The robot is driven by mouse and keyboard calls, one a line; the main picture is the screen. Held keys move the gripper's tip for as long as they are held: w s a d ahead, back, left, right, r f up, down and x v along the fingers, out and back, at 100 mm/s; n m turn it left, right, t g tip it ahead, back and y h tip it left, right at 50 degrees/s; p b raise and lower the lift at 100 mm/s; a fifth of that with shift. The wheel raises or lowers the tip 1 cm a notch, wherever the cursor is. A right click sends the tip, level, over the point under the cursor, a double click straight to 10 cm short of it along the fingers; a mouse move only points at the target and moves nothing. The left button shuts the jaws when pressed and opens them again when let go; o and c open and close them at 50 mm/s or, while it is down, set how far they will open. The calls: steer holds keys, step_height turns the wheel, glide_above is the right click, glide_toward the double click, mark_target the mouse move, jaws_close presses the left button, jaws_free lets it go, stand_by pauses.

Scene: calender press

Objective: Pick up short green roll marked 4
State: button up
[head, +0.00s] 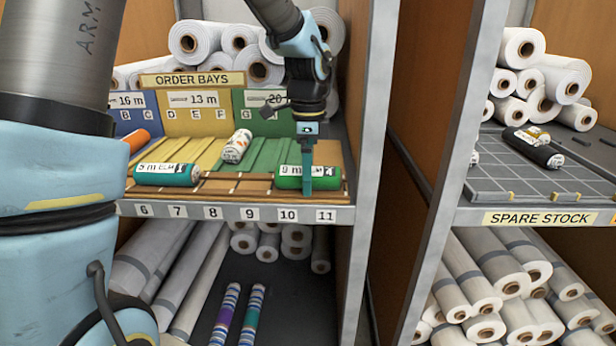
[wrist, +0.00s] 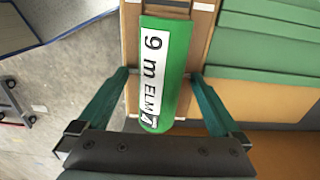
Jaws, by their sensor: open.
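A short green roll (head: 289,183) with a white label lies on the front wooden ledge, above numbers 10 and 11. In the wrist view this green roll (wrist: 180,85) reads "9 m ELM", and the numeral at its near end is partly cut off, perhaps a 4. My gripper (head: 307,186) points down at this roll, and one finger hides part of its label. In the wrist view my gripper (wrist: 160,78) is open, with one finger on each side of the roll. I cannot tell whether they touch it. Another green roll (head: 167,180) with a similar label lies at the left.
A white roll (head: 237,146) and an orange roll (head: 137,140) lie in the bays behind. The order bays sign (head: 192,79) and large white rolls (head: 195,38) stand at the back. A grey upright (head: 372,110) bounds the shelf at right; the spare stock shelf (head: 545,180) lies beyond.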

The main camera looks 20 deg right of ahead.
steer(key=shift+c, duration=0.2)
steer(key=c, duration=1.5)
steer(key=shift+o, duration=0.2)
steer(key=shift+r, duration=0.15)
